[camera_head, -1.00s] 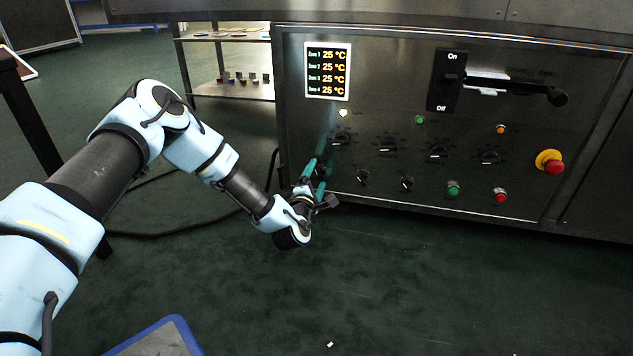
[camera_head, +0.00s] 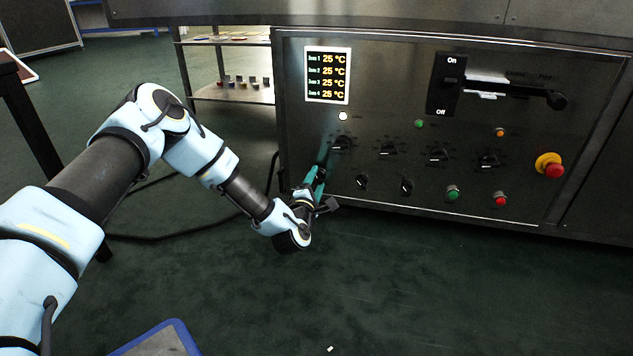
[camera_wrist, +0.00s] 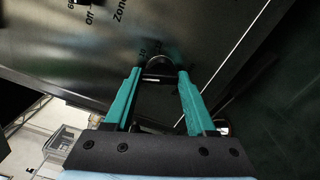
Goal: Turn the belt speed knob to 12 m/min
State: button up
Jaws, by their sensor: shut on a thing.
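The dryer's control panel (camera_head: 400,115) faces me. My gripper (camera_head: 321,171) reaches its lower left part from the left, with teal fingers pointing at the panel. In the wrist view, the two fingertips of my gripper (camera_wrist: 160,74) are on either side of a dark round knob (camera_wrist: 158,62) on the panel, and the gripper is shut on it. The fingers hide this knob in the head view, at the left end of the lower knob row. Its pointer and most of its scale are hidden, so its setting cannot be read.
Zone knobs (camera_head: 388,150) line the row above. Two dark knobs (camera_head: 362,181) (camera_head: 406,187), a green button (camera_head: 453,192) and a red button (camera_head: 500,198) sit to the right. The emergency stop (camera_head: 553,168) is far right, below the On/Off lever (camera_head: 555,100). The zone display (camera_head: 327,75) reads 25 °C.

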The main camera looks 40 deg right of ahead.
jog(key=shift+m+p, duration=0.35)
jog(key=shift+m, duration=0.05)
jog(key=m+p, duration=0.2)
jog(key=shift+r+m, duration=0.15)
jog(key=shift+m, duration=0.15)
jog(key=m+p, duration=0.3)
jog(key=shift+s+m, duration=0.1)
jog(key=shift+m, duration=0.3)
jog(key=m+p, duration=0.3)
jog(key=m, duration=0.2)
jog(key=shift+f+m+p, duration=0.15)
jog(key=shift+m+p, duration=0.3)
jog(key=shift+m, duration=0.5)
jog(key=shift+f+m+p, duration=0.1)
jog(key=shift+m+p, duration=0.3)
jog(key=shift+m, duration=0.55)
jog(key=o, duration=1.4)
jog(key=shift+c, duration=0.2)
